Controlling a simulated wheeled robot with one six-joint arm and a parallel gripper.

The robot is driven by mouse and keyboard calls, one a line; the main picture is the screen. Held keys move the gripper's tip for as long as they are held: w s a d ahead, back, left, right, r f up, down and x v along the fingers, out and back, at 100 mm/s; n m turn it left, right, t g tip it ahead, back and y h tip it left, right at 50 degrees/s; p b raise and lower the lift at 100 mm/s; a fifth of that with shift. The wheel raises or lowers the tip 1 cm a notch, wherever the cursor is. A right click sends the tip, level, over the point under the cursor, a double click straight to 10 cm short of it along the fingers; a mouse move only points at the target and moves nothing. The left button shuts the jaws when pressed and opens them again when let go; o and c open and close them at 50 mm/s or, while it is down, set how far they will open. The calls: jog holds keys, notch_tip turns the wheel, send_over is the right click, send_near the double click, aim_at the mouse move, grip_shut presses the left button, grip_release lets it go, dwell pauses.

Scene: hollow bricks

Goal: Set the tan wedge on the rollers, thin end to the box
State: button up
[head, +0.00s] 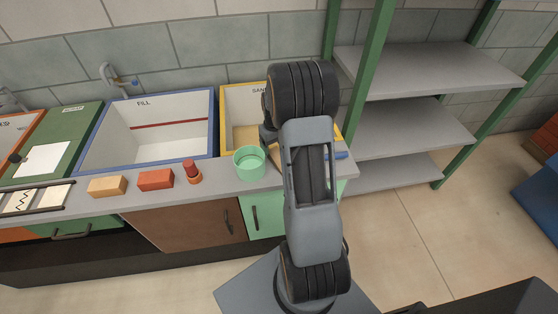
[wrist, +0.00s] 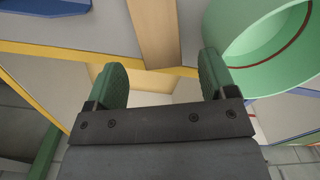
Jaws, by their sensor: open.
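The tan wedge (wrist: 155,30) lies on the grey counter beside the green cup, its near end at the yellow rim of the sand box. In the head view my arm hides most of it; only a tan sliver (head: 275,157) shows. My gripper (wrist: 163,82) is open, its green fingers apart and empty, with the wedge ahead of the gap. In the head view the gripper is mostly hidden behind my arm. What look like the rollers (head: 35,198), pale pieces between dark rails, lie at the counter's far left. Which end of the wedge is thin is unclear.
A green cup (head: 250,162) stands close beside the wedge; it also shows in the wrist view (wrist: 262,45). A tan block (head: 107,186), a red brick (head: 155,179) and a red cylindrical piece (head: 192,172) stand along the counter front. Grey shelves (head: 420,75) rise at right.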

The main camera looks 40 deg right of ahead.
aim_at(275, 152)
jog(key=shift+f+p, duration=0.3)
jog(key=shift+f, duration=2.15)
jog(key=c, duration=1.1)
jog(key=shift+r, duration=0.2)
